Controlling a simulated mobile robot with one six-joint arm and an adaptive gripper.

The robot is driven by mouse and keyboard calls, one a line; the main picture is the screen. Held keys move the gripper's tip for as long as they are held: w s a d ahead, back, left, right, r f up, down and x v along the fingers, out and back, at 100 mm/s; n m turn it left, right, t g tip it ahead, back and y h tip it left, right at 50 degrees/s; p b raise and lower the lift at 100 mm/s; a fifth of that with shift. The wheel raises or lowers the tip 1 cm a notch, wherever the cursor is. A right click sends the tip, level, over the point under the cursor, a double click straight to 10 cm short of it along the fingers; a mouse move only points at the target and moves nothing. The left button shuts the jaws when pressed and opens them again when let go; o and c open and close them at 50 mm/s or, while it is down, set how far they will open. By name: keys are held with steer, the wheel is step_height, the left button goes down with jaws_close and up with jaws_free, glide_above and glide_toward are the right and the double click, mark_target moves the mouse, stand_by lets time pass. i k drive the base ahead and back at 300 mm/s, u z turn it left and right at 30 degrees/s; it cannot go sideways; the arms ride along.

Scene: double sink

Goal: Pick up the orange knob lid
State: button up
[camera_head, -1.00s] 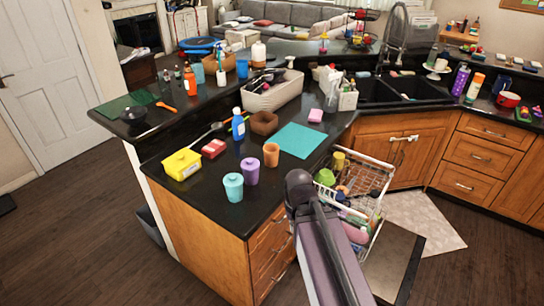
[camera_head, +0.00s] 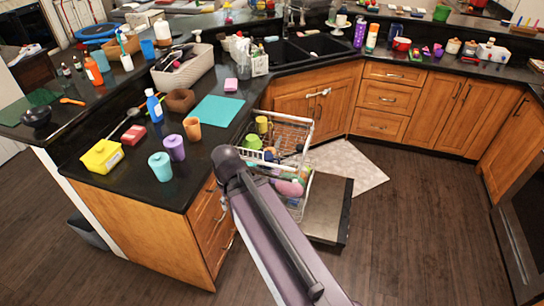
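I cannot pick out an orange knob lid in the head view. An orange cup (camera_head: 192,129) stands upright on the dark counter near its front edge and looks open at the top. My own arm reaches up from the bottom of the view, in front of the counter's right side. My gripper is not visible, so its place and what it holds are hidden.
A yellow box (camera_head: 102,156), red block (camera_head: 133,134), blue bottle (camera_head: 154,106), brown bowl (camera_head: 180,100) and teal mat (camera_head: 219,110) share the counter. A filled wire dish rack (camera_head: 291,127) stands right of the counter. The floor (camera_head: 410,215) at right is clear.

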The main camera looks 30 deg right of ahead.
mark_target(271, 150)
steer(key=k, duration=1.1)
steer(key=z, duration=0.3)
steer(key=i, duration=0.4)
steer(key=z, duration=0.7)
steer(key=i, duration=1.45)
steer(key=u, duration=0.5)
steer(key=i, duration=0.8)
steer(key=u, duration=0.5)
